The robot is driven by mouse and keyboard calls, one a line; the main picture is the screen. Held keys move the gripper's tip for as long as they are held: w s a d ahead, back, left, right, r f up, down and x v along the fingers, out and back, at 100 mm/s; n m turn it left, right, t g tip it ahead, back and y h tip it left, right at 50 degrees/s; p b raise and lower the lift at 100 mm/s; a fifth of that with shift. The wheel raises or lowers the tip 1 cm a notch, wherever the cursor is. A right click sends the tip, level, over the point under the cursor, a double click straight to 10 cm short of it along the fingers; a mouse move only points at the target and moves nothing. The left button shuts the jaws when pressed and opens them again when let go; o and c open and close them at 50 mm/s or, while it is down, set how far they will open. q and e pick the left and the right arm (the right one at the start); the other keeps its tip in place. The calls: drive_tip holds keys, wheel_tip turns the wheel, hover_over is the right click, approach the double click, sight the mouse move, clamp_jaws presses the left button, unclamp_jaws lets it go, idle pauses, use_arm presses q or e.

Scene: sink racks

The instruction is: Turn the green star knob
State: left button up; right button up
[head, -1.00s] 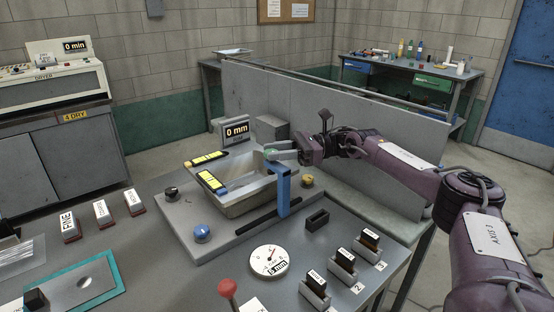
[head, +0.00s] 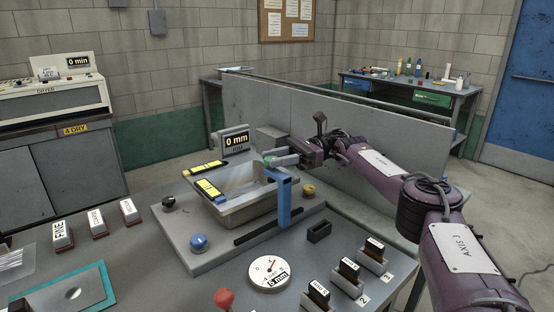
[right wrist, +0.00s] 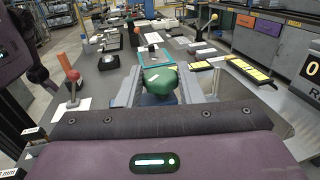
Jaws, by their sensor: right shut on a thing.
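The green knob (right wrist: 160,80) sits between the two fingers of my right gripper (right wrist: 158,88) in the right wrist view, and the gripper is shut on it. In the head view only a small part of the green knob (head: 269,159) shows, at the top of a blue upright post (head: 283,200) beside the basin. My right gripper (head: 275,160) reaches it there from the right. The knob's star shape is hard to make out. My left gripper is not in view.
A metal basin (head: 245,211) with yellow-labelled bars stands left of the post. Blue (head: 198,243), black (head: 168,202) and yellow (head: 308,192) knobs sit on the grey base. A round dial (head: 269,273) and several labelled blocks are in front. A grey partition (head: 350,125) stands behind.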

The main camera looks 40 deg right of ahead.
drive_tip(key=shift+f, duration=0.15)
drive_tip(key=o, duration=1)
drive_tip(key=shift+c, duration=0.2)
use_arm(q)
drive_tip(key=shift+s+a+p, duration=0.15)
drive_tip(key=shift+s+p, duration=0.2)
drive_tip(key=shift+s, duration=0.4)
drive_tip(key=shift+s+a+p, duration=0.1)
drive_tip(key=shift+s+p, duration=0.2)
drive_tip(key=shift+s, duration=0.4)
use_arm(e)
wheel_tip(320, 180, up, 20)
